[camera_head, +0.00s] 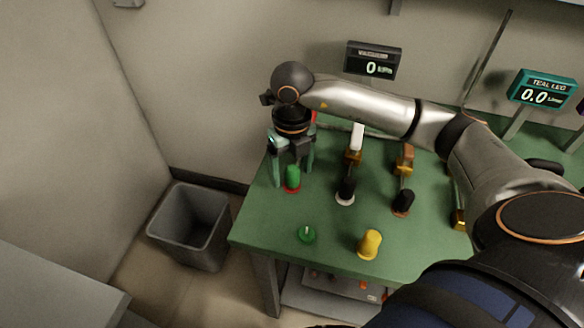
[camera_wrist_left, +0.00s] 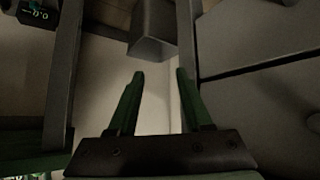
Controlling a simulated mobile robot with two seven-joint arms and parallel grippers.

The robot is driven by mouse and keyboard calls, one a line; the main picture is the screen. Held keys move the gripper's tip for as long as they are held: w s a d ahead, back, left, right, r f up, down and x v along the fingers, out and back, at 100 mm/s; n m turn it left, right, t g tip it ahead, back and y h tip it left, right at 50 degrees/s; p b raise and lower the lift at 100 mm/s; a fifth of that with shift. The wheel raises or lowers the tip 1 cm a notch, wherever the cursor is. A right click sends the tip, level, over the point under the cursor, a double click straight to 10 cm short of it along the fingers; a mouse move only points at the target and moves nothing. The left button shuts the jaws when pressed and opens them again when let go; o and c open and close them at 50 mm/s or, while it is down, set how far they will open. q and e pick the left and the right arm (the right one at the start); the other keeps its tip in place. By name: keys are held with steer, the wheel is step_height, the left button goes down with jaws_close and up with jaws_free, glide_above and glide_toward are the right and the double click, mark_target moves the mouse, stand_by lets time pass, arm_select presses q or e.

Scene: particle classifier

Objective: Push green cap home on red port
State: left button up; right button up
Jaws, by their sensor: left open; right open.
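A green cap (camera_head: 292,175) stands upright near the left edge of the green table. A red ring of the red port (camera_head: 292,190) shows at its base; how far the cap is seated I cannot tell. My right gripper (camera_head: 293,179) points down with its fingers apart on either side of the cap; whether they touch it I cannot tell. My left gripper (camera_wrist_left: 159,76) is open and empty in the left wrist view, away from the table top. It is not in the head view.
A green knob (camera_head: 307,234) and a yellow cap (camera_head: 370,244) are at the table's front. A grey bin (camera_head: 190,225) is on the floor at left, and a display (camera_head: 373,68) stands behind.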

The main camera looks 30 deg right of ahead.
mark_target(292, 169)
arm_select(q)
steer(key=shift+w+d+r+p, duration=0.25)
steer(key=shift+r+p, duration=0.1)
steer(key=shift+r, duration=0.25)
steer(key=shift+w+d+r+p, duration=0.15)
steer(key=shift+d+r+p, duration=0.15)
steer(key=shift+r, duration=0.25)
arm_select(e)
step_height(292, 169, up, 12)
steer(key=shift+r, duration=0.25)
arm_select(q)
steer(key=shift+s, duration=0.15)
